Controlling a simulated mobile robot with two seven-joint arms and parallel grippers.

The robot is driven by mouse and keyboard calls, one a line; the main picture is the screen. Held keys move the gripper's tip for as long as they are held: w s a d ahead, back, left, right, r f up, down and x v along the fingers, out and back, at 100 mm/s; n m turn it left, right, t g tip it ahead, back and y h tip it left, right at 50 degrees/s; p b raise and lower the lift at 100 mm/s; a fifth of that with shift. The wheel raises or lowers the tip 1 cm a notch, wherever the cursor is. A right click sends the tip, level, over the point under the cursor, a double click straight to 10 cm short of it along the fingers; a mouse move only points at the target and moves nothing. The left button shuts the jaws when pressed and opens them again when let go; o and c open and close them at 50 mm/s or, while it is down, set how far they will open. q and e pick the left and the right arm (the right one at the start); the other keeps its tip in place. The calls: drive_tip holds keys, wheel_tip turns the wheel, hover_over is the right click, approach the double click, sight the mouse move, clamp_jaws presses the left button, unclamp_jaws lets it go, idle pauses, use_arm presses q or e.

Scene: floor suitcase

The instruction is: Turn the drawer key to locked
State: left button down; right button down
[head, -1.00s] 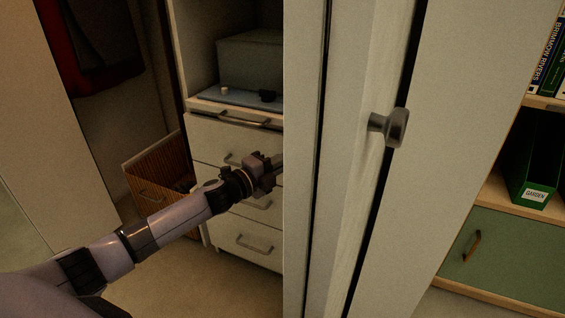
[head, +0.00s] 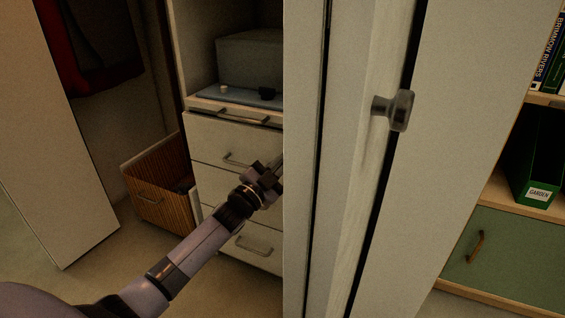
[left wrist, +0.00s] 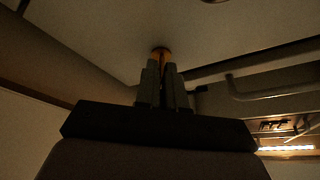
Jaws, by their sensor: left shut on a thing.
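A white drawer unit (head: 222,133) with several bar handles stands behind my left arm in the head view. My left gripper (head: 279,162) reaches its right side, and the white door edge partly hides the fingertips. In the left wrist view the fingers (left wrist: 160,70) are shut on a small brass-orange piece, the key (left wrist: 161,53), against a pale drawer front (left wrist: 115,40). Only the rounded end of the key shows. Its turn angle and the lock face are hidden. My right gripper is in neither view.
A white door (head: 345,200) with a metal knob (head: 395,110) stands close on the right of the arm. A brown ribbed basket (head: 158,200) sits on the floor to the left. A drawer handle (left wrist: 265,95) juts out right of my fingers.

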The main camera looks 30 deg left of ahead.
use_arm(q)
drive_tip(key=n+y, duration=0.2)
drive_tip(key=n, duration=0.2)
drive_tip(key=n+t+y+p, duration=0.1)
drive_tip(key=n, duration=0.3)
drive_tip(key=n+y, duration=0.2)
drive_tip(key=n, duration=0.1)
drive_tip(key=shift+d+f+n+y, duration=0.15)
drive_tip(key=shift+d+n+y, duration=0.15)
drive_tip(key=shift+n, duration=0.1)
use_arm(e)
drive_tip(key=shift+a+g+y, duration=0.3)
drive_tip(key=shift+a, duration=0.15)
use_arm(q)
drive_tip(key=c, duration=1.3)
unclamp_jaws()
drive_tip(key=shift+p+v, duration=1.3)
drive_tip(key=shift+v, duration=2.2)
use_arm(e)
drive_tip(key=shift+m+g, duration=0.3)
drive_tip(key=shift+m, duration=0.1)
